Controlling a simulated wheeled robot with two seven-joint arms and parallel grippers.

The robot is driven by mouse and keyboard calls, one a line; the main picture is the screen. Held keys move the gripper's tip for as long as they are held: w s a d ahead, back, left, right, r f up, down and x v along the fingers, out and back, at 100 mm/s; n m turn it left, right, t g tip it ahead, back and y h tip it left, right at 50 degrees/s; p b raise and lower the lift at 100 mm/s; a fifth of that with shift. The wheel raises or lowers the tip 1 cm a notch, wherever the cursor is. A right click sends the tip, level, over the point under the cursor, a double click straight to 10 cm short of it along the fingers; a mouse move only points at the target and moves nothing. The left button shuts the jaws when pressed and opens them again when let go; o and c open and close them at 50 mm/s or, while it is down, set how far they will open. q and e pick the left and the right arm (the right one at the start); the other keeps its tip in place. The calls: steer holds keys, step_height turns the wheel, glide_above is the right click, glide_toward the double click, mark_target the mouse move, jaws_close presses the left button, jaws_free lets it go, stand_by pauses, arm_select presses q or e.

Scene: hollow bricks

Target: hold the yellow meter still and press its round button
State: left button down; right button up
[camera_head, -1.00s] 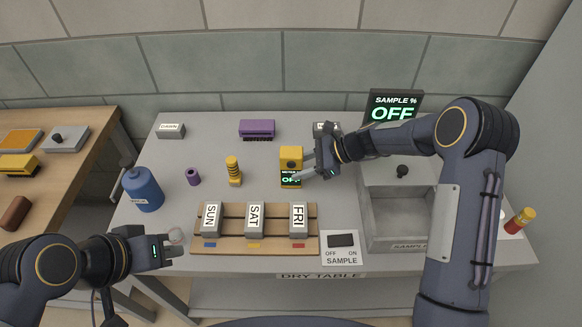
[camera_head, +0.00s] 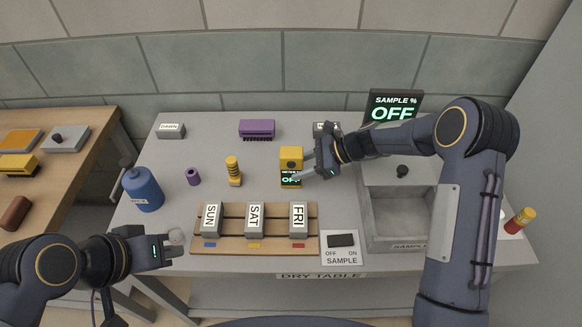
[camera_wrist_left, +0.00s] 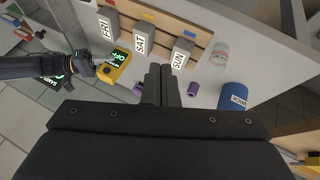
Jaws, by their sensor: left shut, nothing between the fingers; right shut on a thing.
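The yellow meter (camera_head: 291,163) stands upright on the grey table, with a dark round button on its upper front and a small screen reading OFF in green. My right gripper (camera_head: 311,168) is shut on the meter from its right side. The meter also shows in the left wrist view (camera_wrist_left: 116,70), with the right gripper (camera_wrist_left: 92,66) beside it. My left gripper (camera_head: 176,245) is at the table's front left, shut and empty, well apart from the meter. In the left wrist view its two fingers (camera_wrist_left: 161,85) are together.
A wooden rack (camera_head: 255,245) holds grey blocks marked SUN, SAT and FRI in front of the meter. A yellow ribbed post (camera_head: 233,170), purple ring (camera_head: 193,176) and blue bottle (camera_head: 142,189) stand left. A grey bin (camera_head: 398,222) and a SAMPLE switch (camera_head: 341,241) are right.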

stand_by(0.5)
arm_select(q)
steer(key=w+d+f+m+t+h, duration=0.2)
steer(key=w+d+f+m, duration=0.2)
steer(key=w+d, duration=0.65)
steer(key=w+d+f+m+t, duration=0.2)
steer(key=w+d+f+m, duration=0.2)
steer(key=w+d+f, duration=0.4)
steer(key=r, duration=0.1)
glide_above(288, 175)
steer(key=s, duration=0.5)
steer(key=shift+w+d+r, duration=0.1)
steer(key=shift+w+r, duration=0.05)
steer(key=shift+w, duration=0.1)
stand_by(1.0)
